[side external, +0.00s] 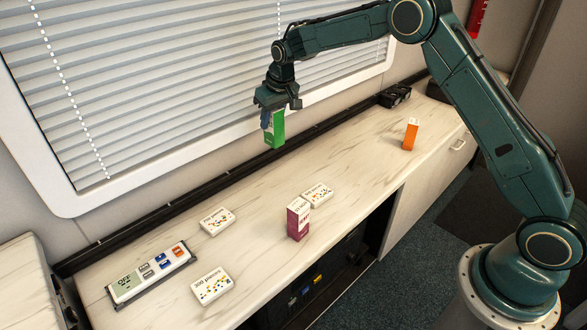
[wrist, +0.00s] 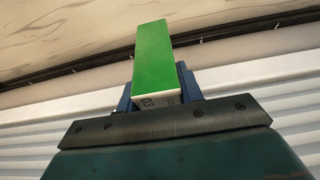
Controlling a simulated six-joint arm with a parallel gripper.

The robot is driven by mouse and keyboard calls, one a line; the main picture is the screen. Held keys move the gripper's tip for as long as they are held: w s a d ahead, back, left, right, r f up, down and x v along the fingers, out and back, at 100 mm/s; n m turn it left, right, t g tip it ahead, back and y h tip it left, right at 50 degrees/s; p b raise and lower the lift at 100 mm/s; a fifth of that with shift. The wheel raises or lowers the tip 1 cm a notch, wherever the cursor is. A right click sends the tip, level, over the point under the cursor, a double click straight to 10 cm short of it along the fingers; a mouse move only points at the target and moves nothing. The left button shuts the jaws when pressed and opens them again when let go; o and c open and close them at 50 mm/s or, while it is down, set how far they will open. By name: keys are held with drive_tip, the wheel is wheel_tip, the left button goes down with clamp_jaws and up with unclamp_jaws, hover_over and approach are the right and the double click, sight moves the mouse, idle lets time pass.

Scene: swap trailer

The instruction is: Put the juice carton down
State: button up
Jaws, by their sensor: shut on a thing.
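My gripper (side external: 274,112) is shut on a green carton (side external: 275,131), which looks like a juice carton. It holds the carton upright, apparently above the back part of the pale marbled counter (side external: 345,155), near the window blind. The exact gap below the carton is hard to tell. In the wrist view the green carton (wrist: 153,55) stands out between the blue fingers (wrist: 157,92), with a white end towards the palm.
A purple carton (side external: 298,220) stands mid-counter, beside a flat white box (side external: 317,195). Two similar boxes (side external: 217,221) (side external: 212,287) lie to the left, near a button panel (side external: 150,272). An orange carton (side external: 410,134) stands right. The counter between the purple and orange cartons is clear.

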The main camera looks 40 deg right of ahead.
sight(280, 143)
wheel_tip(280, 143, down, 12)
drive_tip(key=shift+f, duration=0.25)
drive_tip(key=shift+f, duration=0.1)
drive_tip(key=shift+f, duration=2)
drive_tip(key=shift+f, duration=0.1)
drive_tip(key=o, duration=1.1)
drive_tip(key=shift+f, duration=0.1)
drive_tip(key=shift+v, duration=6.15)
